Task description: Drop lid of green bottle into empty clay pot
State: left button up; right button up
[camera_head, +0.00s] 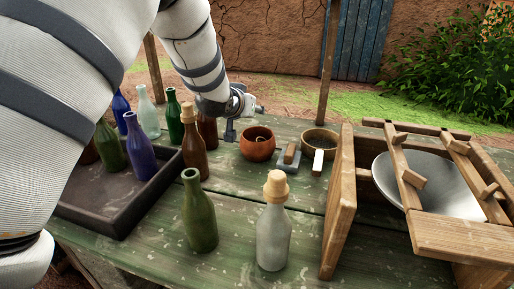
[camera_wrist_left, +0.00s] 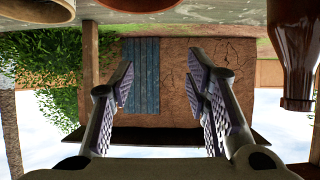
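A green bottle (camera_head: 200,215) stands upright at the front of the table, its mouth bare. Other green bottles (camera_head: 173,115) stand farther back left. A terracotta pot (camera_head: 257,147) holds a small curved thing, too small to identify. Right of it, a tan pot (camera_head: 321,148) has a dark interior; I see nothing in it. Both show at the top edge of the left wrist view, the tan one (camera_wrist_left: 38,12) left of the terracotta one (camera_wrist_left: 140,4). My left gripper (camera_head: 246,116) is beyond the brown bottle, left of the terracotta pot. Its fingers (camera_wrist_left: 165,90) are spread and empty. My right gripper is out of view.
A dark tray (camera_head: 120,216) with bottles is left. A small block-like tool (camera_head: 289,158) lies by the pots. A wooden frame (camera_head: 338,205) with a metal bowl (camera_head: 440,185) fills the right.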

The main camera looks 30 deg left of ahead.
pick_arm(q)
jog(key=v, duration=1.2)
